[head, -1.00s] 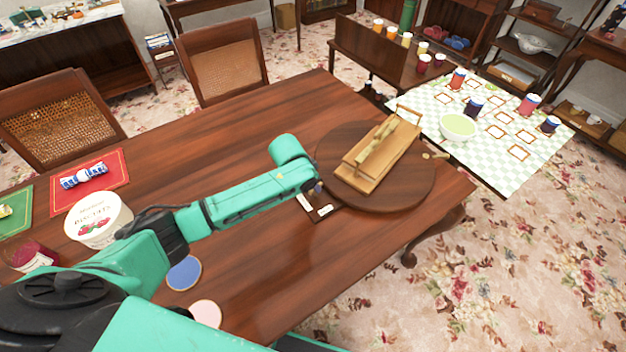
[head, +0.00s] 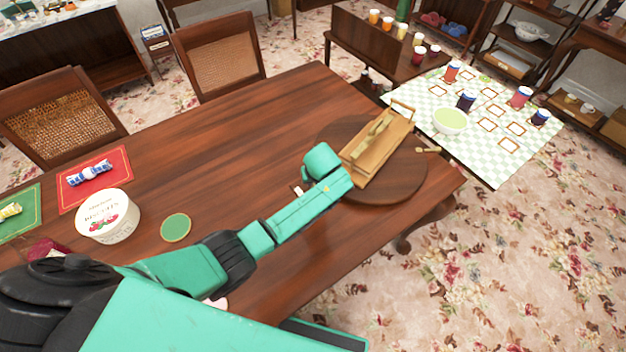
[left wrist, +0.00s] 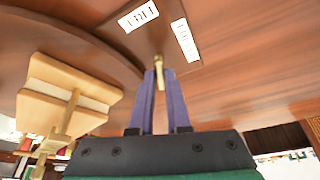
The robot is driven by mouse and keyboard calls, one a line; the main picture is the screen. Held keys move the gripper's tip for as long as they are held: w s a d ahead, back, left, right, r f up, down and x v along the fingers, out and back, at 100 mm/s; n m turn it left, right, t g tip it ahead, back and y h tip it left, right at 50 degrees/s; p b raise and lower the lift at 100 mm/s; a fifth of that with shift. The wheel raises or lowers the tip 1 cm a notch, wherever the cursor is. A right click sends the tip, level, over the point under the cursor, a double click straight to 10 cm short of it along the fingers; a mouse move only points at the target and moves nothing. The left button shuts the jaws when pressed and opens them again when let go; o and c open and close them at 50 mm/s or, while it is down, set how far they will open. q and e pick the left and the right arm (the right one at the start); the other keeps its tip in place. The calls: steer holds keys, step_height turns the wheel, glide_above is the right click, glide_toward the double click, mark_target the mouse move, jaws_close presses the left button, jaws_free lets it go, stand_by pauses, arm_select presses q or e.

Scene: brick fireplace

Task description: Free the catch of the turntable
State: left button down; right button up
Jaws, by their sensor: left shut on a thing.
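The turntable (head: 408,194) is a round dark wooden board at the table's right end. It bears a long light wooden rack (head: 375,165) and also shows in the left wrist view (left wrist: 60,30). Its catch is a small brass lever (left wrist: 158,62) beside the board's edge, between a white label reading FREE (left wrist: 138,15) and a second label (left wrist: 185,40), probably LOCKED. My left gripper (left wrist: 160,82) is shut on the lever, its purple fingers either side. In the head view my forearm hides the gripper and most of the catch plate. My right gripper is not in view.
A biscuit tub (head: 107,216), a green coaster (head: 176,228) and a red mat (head: 95,180) lie at the table's left. A low table with a checked cloth (head: 490,165) and a bowl (head: 450,121) stands beyond the turntable. The table's middle is clear.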

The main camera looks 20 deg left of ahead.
arm_select(q)
steer(key=shift+w+d+n+y+b, duration=0.15)
steer(key=shift+n+y+b, duration=0.35)
steer(key=shift+n, duration=0.7)
steer(key=shift+w+r+n+g+y+b, duration=0.1)
steer(key=shift+n+g+y+b, duration=0.3)
steer(key=shift+n, duration=0.6)
steer(key=c, duration=0.9)
jaws_free()
steer(key=shift+r, duration=0.1)
